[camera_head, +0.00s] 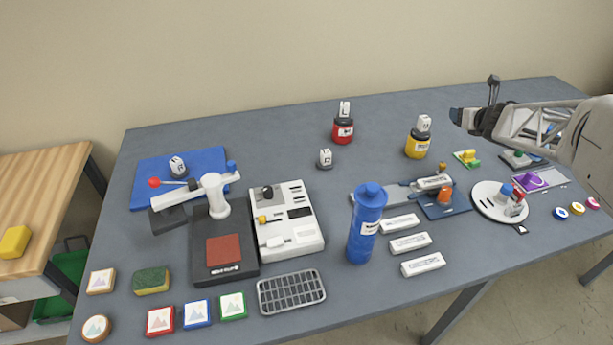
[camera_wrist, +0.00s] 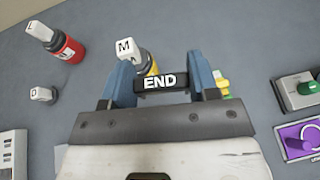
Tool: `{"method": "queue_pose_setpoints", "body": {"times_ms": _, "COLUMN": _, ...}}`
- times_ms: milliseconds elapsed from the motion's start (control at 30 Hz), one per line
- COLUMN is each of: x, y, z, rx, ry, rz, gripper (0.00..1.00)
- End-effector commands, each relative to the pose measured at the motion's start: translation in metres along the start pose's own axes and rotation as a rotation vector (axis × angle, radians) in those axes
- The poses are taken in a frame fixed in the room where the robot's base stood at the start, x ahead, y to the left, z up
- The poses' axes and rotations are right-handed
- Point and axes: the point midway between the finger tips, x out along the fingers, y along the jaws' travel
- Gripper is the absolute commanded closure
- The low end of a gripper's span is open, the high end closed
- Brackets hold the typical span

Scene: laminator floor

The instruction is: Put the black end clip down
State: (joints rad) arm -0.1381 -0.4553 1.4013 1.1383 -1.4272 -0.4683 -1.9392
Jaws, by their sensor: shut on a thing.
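The black end clip (camera_wrist: 161,82) shows in the wrist view as a short black bar with "END" in white letters. My gripper (camera_wrist: 161,76) is shut on it, with one blue-grey finger at each end of the bar. In the head view my gripper (camera_head: 462,115) is above the right back part of the table, to the right of the yellow jar and apart from the tabletop. I cannot make out the clip clearly in the head view.
The yellow jar (camera_head: 416,147) and red jar (camera_head: 343,132) carry white lettered blocks. A round white plate (camera_head: 484,204), purple piece (camera_head: 533,181) and blue bottle (camera_head: 367,225) stand forward. The grey table (camera_head: 270,140) is clear at back left.

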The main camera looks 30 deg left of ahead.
Motion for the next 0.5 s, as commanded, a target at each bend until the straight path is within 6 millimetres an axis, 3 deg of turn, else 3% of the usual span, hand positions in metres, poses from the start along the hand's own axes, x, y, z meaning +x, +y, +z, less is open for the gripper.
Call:
{"method": "queue_pose_setpoints", "body": {"times_ms": 33, "x": 0.009, "y": 0.019, "z": 0.000, "rx": -0.016, "ry": 0.002, "rz": 0.044, "gripper": 0.67}}
{"method": "queue_pose_setpoints", "body": {"times_ms": 200, "x": 0.033, "y": 0.079, "z": 0.001, "rx": -0.076, "ry": 0.002, "rz": 0.185, "gripper": 0.67}}
{"method": "queue_pose_setpoints", "body": {"times_ms": 500, "x": 0.061, "y": 0.184, "z": -0.003, "rx": -0.176, "ry": 0.002, "rz": 0.428, "gripper": 0.67}}
